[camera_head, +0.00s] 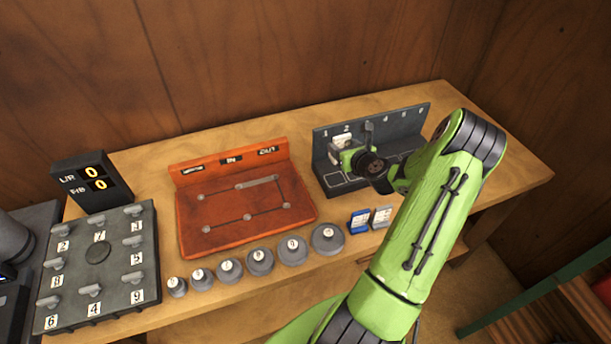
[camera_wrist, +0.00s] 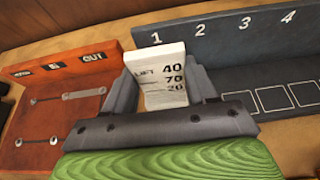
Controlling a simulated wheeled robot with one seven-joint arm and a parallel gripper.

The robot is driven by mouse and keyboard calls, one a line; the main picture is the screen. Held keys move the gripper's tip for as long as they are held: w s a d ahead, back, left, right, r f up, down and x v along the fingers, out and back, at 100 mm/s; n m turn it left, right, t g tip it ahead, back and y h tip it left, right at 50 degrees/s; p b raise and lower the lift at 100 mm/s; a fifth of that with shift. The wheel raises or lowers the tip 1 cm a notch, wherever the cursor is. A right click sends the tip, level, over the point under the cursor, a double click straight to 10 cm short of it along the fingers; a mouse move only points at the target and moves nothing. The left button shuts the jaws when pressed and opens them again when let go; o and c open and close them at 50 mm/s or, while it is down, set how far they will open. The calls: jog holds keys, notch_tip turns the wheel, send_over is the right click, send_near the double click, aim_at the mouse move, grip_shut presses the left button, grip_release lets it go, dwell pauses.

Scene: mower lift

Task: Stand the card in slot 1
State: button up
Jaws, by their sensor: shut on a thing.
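A white card (camera_wrist: 162,72) printed with "LIFT" and the numbers 40, 70 and 20 is upright between the fingers of my gripper (camera_wrist: 165,92). The card's lower end is hidden by the gripper. In the head view my gripper (camera_head: 345,153) is at the left part of the dark slot rack (camera_head: 405,122), with the card's white top (camera_head: 342,139) showing near the 1 and 2 labels. In the wrist view the rack (camera_wrist: 225,70) shows numbers 1 to 4, and the card appears just left of number 1. Whether the card touches the rack is unclear.
An orange board (camera_head: 220,215) lies left of the rack, with several grey weights (camera_head: 260,262) in front. A numbered switch panel (camera_head: 97,270) and a display (camera_head: 90,182) are farther left.

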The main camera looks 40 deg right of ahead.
jog(key=shift+w+a, duration=0.15)
jog(key=shift+w, duration=0.15)
notch_tip(320, 180, down, 10)
jog(key=shift+r+b, duration=0.1)
jog(key=shift+b, duration=0.65)
jog(key=o, duration=1.1)
jog(key=shift+c, duration=0.2)
